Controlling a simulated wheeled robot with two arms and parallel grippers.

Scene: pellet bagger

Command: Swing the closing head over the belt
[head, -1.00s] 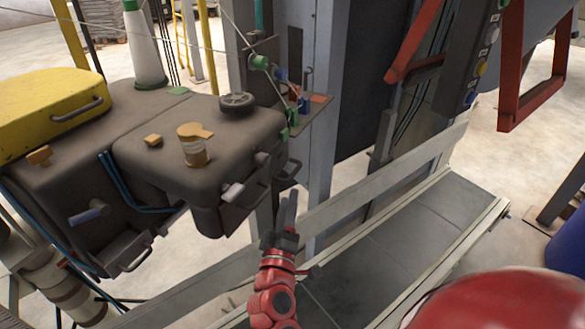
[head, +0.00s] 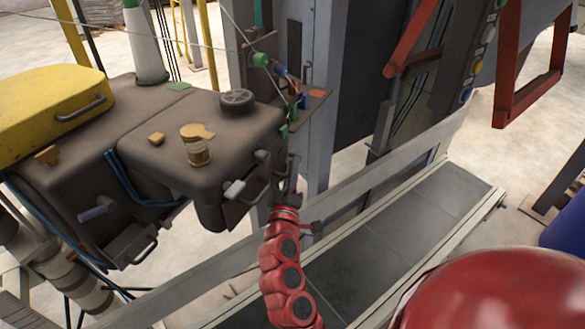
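The closing head (head: 200,140) is a dark brown-grey box at the left of the head view, with a black knob (head: 237,102) and a yellow spool (head: 196,146) on top. A dark bar handle (head: 254,192) projects from its right-hand end. It hangs left of the belt (head: 385,240), a grey slatted surface between pale rails. My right gripper (head: 289,172) is raised at the head's right end, close by the handle. Its fingers are seen edge-on and overlap dark parts, so I cannot tell whether they touch the handle or are open. My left gripper is out of view.
A grey column (head: 322,90) stands behind my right gripper, with a small bracket (head: 310,105) carrying threads and coloured guides. A pale rail (head: 365,185) runs along the belt's far side. A yellow case (head: 50,110) and thread cone (head: 145,45) sit at left. The visible belt is empty.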

